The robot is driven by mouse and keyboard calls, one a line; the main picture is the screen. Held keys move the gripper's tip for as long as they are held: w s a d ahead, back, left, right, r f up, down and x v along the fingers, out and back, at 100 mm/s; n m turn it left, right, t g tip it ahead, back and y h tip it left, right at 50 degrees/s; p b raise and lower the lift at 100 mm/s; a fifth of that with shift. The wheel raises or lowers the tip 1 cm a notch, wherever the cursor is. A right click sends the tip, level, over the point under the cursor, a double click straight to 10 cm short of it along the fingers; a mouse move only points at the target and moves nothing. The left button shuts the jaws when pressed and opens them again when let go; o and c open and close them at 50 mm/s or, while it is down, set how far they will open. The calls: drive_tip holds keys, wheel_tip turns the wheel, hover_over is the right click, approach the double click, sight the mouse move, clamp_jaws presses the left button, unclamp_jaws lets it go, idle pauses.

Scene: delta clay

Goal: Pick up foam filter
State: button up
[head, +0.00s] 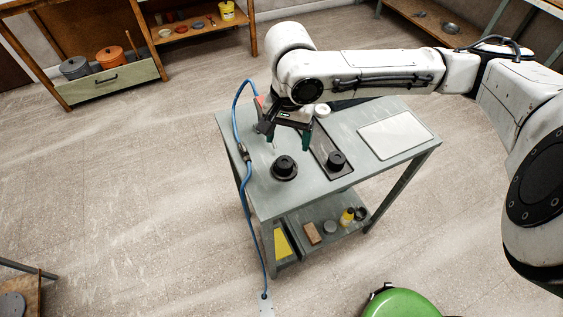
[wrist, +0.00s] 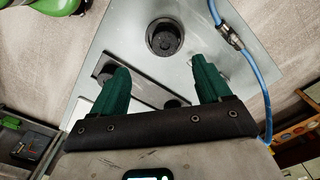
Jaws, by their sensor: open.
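Two black round pieces stand on the grey table (head: 259,186), and I cannot tell for sure which is the foam filter. One black cylinder (head: 285,162) sits on a dark round base near the table's left front; it also shows in the wrist view (wrist: 164,39), beyond my fingertips. The other black piece (head: 336,158) stands on a dark tray (head: 323,145) to its right; the wrist view shows it (wrist: 105,71) partly behind the left finger. My gripper (head: 286,140) is open and empty above the table, its green fingers (wrist: 161,69) apart.
A white round item (head: 322,109) lies near the tray's far end. A pale flat panel (head: 395,135) covers the table's right side. A blue cable (head: 246,180) runs over the left edge to the floor. A green stool (head: 400,304) stands in front.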

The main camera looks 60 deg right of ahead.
sight(285, 161)
drive_tip(key=f, duration=0.9)
drive_tip(key=shift+w+f, duration=0.3)
drive_tip(key=shift+w, duration=0.1)
drive_tip(key=shift+c, duration=0.2)
drive_tip(key=c, duration=1.1)
drive_tip(key=shift+r, duration=0.1)
